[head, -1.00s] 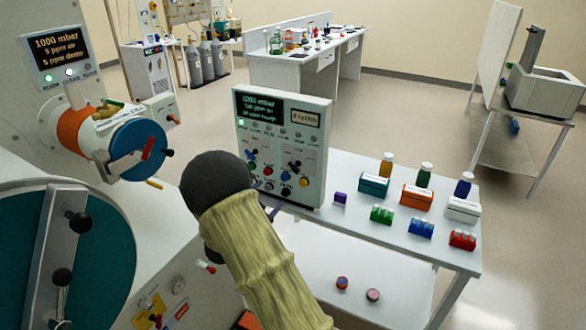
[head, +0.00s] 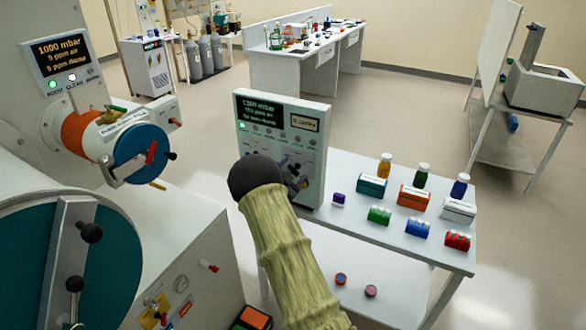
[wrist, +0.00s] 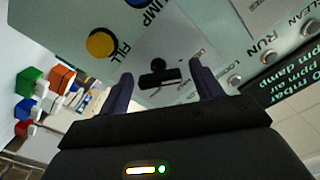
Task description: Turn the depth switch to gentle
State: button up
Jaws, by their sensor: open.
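The control panel (head: 313,178) stands upright on the white table, with a dark screen at its top. In the wrist view, a black switch (wrist: 160,73) with a short handle sits on the pale panel face; it is probably the depth switch. The small labels around it are too blurred to read, so its setting cannot be told. My gripper (wrist: 162,88) is open, with one dark finger on each side of the switch in that view. Contact cannot be judged. In the head view my arm covers much of the panel's lower left and most of the gripper.
A yellow button (wrist: 101,45) marked FILL lies near the switch. Bottles and small coloured boxes (head: 416,198) stand on the table (head: 350,235) right of the panel. The glovebox (head: 170,215) with its round doors is at left.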

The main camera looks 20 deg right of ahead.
jog(key=shift+w+d, duration=0.2)
jog(key=shift+d, duration=0.1)
jog(key=c, duration=1)
